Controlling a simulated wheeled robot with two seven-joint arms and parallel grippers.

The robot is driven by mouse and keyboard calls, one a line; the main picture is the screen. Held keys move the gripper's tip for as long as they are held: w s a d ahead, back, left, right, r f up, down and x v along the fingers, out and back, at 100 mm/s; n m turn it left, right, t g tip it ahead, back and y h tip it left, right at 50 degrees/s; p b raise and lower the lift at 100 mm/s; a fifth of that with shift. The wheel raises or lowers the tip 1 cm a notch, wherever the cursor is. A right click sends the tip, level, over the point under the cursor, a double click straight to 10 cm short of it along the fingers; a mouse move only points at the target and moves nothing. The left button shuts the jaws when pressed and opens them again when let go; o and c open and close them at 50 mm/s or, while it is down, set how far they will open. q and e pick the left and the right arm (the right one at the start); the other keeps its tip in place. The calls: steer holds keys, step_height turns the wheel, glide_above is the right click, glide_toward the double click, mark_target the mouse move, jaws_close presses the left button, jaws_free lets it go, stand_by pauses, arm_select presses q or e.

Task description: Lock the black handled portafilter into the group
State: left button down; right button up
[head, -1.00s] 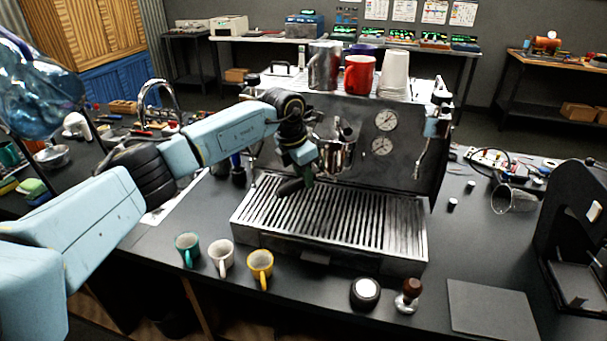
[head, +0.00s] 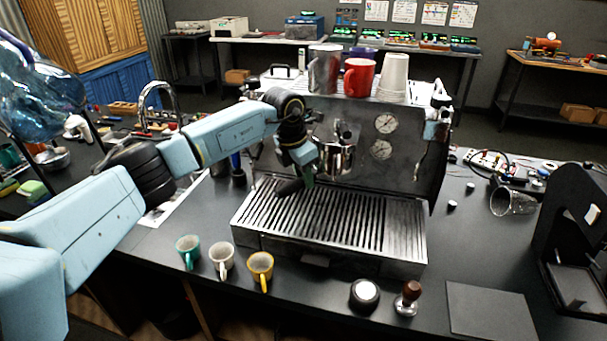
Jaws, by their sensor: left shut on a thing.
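The espresso machine (head: 400,205) stands on the dark counter, with two gauges on its front and a slatted drip tray (head: 330,222) below. My left arm reaches in from the left, and my left gripper (head: 304,174) is in front of the machine beside the chrome group (head: 338,158). It is shut on the portafilter's black handle (head: 290,187), which juts out to the lower left above the drip tray. The portafilter's head is at or just under the group; whether it is seated cannot be told. My right gripper is not in view.
A round black-and-white puck (head: 365,293) and a tamper (head: 408,297) stand at the front edge. A red mug (head: 359,77) and paper cups (head: 393,77) sit on the machine.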

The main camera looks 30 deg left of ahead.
arm_select(q)
steer(key=shift+r, duration=0.4)
stand_by(0.7)
steer(key=shift+p, duration=0.35)
steer(key=shift+d, duration=0.2)
steer(key=d+n+y+p, duration=0.2)
steer(key=d+n, duration=0.4)
steer(key=n, duration=0.2)
steer(key=shift+s+n+t, duration=0.3)
steer(key=shift+s, duration=0.05)
stand_by(0.5)
steer(key=c, duration=1.1)
jaws_free()
steer(key=shift+c, duration=0.2)
steer(key=shift+o, duration=0.5)
